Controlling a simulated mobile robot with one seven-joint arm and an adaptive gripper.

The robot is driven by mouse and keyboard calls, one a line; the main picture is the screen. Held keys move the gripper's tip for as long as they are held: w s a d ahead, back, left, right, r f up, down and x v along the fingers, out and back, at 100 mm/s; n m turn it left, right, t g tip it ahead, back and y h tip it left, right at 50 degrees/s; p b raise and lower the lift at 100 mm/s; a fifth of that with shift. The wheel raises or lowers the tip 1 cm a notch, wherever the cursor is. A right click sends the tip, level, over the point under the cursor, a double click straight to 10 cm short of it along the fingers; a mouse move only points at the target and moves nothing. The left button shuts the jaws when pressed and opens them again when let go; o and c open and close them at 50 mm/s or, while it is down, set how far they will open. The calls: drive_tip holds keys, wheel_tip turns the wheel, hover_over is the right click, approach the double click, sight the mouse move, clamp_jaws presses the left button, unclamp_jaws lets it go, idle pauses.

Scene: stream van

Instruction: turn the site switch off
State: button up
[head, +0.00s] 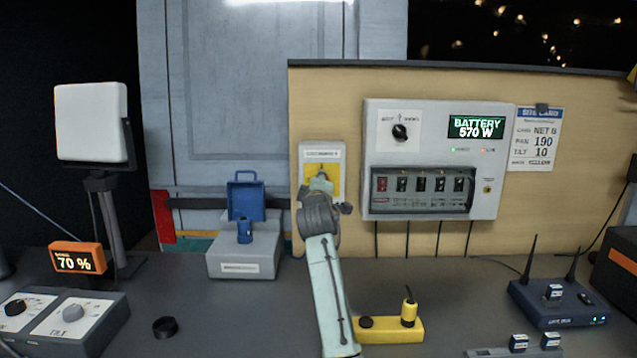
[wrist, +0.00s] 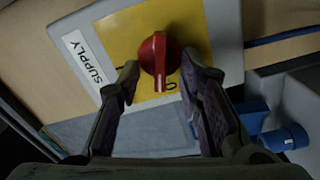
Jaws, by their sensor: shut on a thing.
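The site switch is a grey box (head: 308,153) with a yellow plate on the tan panel, largely behind my arm in the head view. The knob's white pointer line lies close to the 0 mark. The I mark is partly hidden by the left finger. In the head view my gripper (head: 321,184) is at the switch.
A grey power panel (head: 372,150) with a BATTERY 570 W display (head: 476,127) hangs right of the switch. A blue connector on a grey box (head: 242,268) stands to the left. A yellow power strip (head: 391,336) lies right of my arm on the desk.

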drive_tip(key=shift+f+n, duration=0.15)
drive_tip(key=shift+n, duration=1.75)
drive_tip(key=shift+p, duration=0.3)
drive_tip(key=o, duration=1.1)
drive_tip(key=s, duration=1.2)
